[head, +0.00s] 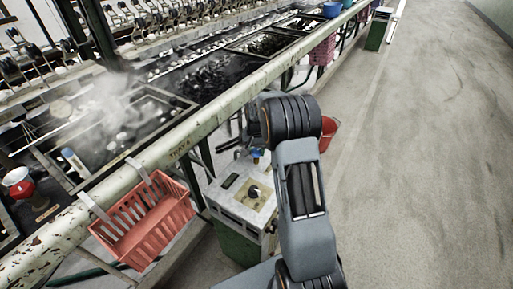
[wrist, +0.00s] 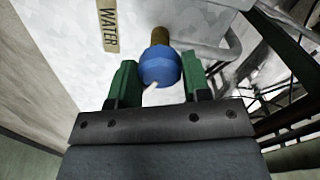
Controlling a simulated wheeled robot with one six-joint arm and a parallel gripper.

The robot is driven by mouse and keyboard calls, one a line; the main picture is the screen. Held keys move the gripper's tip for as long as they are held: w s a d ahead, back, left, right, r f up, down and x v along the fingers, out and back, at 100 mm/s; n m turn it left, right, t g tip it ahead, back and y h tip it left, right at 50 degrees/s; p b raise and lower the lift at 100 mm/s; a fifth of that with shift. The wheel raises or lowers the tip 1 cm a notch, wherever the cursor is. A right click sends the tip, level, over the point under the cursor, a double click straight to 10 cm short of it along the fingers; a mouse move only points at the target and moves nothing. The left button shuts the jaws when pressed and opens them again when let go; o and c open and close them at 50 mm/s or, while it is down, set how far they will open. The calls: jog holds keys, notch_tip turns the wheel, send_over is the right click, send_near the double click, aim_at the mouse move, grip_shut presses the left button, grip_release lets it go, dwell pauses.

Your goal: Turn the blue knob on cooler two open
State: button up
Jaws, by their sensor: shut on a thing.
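The blue knob (wrist: 159,64) sits on a brass stem on the pale face of the cooler (wrist: 72,50) in the wrist view. A white mark shows on the knob's near lower side. My gripper (wrist: 159,78) has its two green fingers on either side of the knob and is shut on it. In the head view the cooler (head: 228,206) is a grey-white box with a green lower part, below my arm. A bit of the blue knob (head: 257,154) shows there, and my arm hides most of the gripper. No number is readable on the cooler.
A WATER label (wrist: 109,28) is beside the knob, and a grey pipe (wrist: 222,48) curves close on its right. A red basket (head: 145,222) hangs on the worn rail (head: 205,118) left of the cooler. A red bucket (head: 328,131) stands behind my arm. The right-hand floor is clear.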

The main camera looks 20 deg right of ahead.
aim_at(257, 150)
jog(key=n+p, duration=0.1)
jog(key=n, duration=0.3)
jog(key=shift+n, duration=0.6)
jog(key=o, duration=0.9)
jog(key=shift+o, duration=0.2)
notch_tip(257, 150, up, 14)
jog(key=p, duration=0.2)
jog(key=shift+f, duration=0.1)
dwell(0.4)
